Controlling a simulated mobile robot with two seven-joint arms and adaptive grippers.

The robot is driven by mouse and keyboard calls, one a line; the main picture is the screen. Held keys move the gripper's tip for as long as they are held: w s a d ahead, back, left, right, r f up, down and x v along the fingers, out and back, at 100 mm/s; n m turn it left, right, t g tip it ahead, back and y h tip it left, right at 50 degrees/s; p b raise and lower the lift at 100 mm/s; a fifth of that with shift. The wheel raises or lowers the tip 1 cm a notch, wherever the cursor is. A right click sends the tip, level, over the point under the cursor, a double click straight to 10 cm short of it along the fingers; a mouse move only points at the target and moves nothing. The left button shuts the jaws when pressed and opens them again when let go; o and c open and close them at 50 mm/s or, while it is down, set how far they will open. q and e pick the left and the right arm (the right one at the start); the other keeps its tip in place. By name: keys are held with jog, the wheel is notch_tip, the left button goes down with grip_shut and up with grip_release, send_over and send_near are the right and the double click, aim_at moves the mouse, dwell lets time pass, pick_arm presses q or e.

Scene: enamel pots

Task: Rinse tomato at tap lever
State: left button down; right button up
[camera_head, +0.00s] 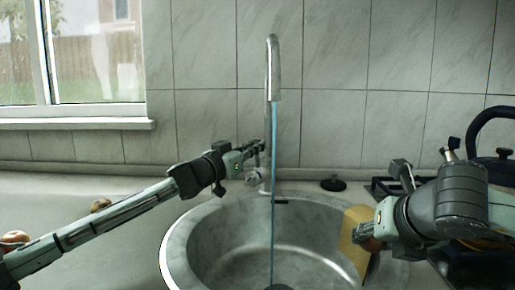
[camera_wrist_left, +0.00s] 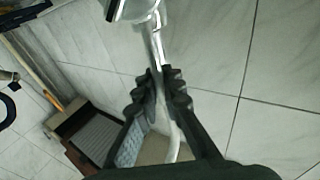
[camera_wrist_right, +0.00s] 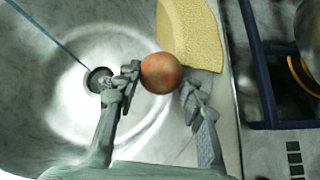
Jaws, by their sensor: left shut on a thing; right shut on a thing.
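The tomato (camera_wrist_right: 161,73), round and orange-red, sits between the fingertips of my right gripper (camera_wrist_right: 158,84) in the right wrist view. My right gripper (camera_head: 362,233) is shut on it above the right side of the sink, where the tomato is largely hidden. The tap (camera_head: 272,90) stands behind the sink, with a thin blue water stream (camera_head: 273,190) falling into the bowl. My left gripper (camera_head: 250,153) is shut on the tap lever (camera_wrist_left: 158,50). The tomato is to the right of the stream, apart from it.
The round metal sink (camera_head: 215,250) has a drain (camera_wrist_right: 98,80). A yellow sponge-like piece (camera_wrist_right: 190,35) lies at its right rim. A hob (camera_wrist_right: 262,70) with cookware is on the right.

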pick_arm(q)
jog(key=c, duration=1.6)
grip_release()
jog(key=shift+r, duration=0.1)
notch_tip(320, 180, up, 10)
jog(key=shift+f, duration=0.1)
jog(key=shift+f, duration=0.1)
